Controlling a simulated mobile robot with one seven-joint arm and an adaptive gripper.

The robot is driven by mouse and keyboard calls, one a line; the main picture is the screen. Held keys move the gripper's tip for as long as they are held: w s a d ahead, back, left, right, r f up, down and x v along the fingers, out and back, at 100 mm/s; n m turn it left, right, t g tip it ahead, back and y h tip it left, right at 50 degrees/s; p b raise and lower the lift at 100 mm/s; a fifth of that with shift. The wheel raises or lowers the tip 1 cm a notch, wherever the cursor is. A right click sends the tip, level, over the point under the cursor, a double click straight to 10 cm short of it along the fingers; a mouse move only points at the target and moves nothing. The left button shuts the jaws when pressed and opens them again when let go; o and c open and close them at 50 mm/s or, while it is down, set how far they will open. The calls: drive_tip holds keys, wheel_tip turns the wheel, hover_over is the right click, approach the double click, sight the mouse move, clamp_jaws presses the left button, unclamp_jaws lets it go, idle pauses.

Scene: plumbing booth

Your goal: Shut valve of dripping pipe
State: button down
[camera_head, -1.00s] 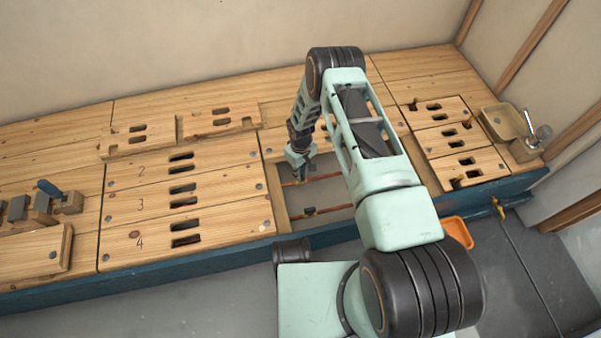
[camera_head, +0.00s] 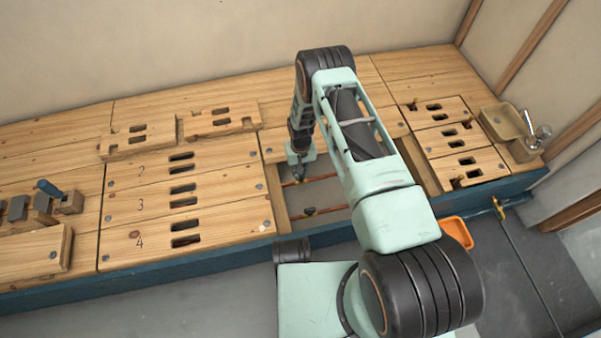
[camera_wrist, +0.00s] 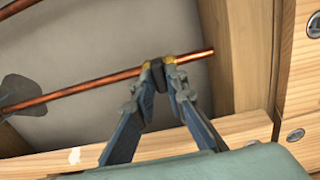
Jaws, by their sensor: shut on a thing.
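My gripper (camera_wrist: 158,75) is shut on a small dark valve handle (camera_wrist: 158,77) on a copper pipe (camera_wrist: 80,88) in the wrist view. The fingers stand on either side of the handle, and yellowish parts show at their tips. In the head view my gripper (camera_head: 299,175) is down in the opening of the bench, at the left end of the rear copper pipe (camera_head: 322,178). A second copper pipe (camera_head: 330,209) runs nearer the front, with a small dark and yellow valve (camera_head: 309,211) on it. No drip can be made out.
Wooden frame edges (camera_head: 276,195) bound the opening. Slotted panels numbered 2, 3 and 4 (camera_head: 150,222) lie to the left, other slotted panels (camera_head: 450,140) to the right. A tan basin (camera_head: 503,121) with a tap stands at the far right. An orange bin (camera_head: 457,232) is below the bench front.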

drive_tip(key=c, duration=1.9)
unclamp_jaws()
drive_tip(key=shift+c, duration=0.2)
wheel_tip(320, 180, up, 12)
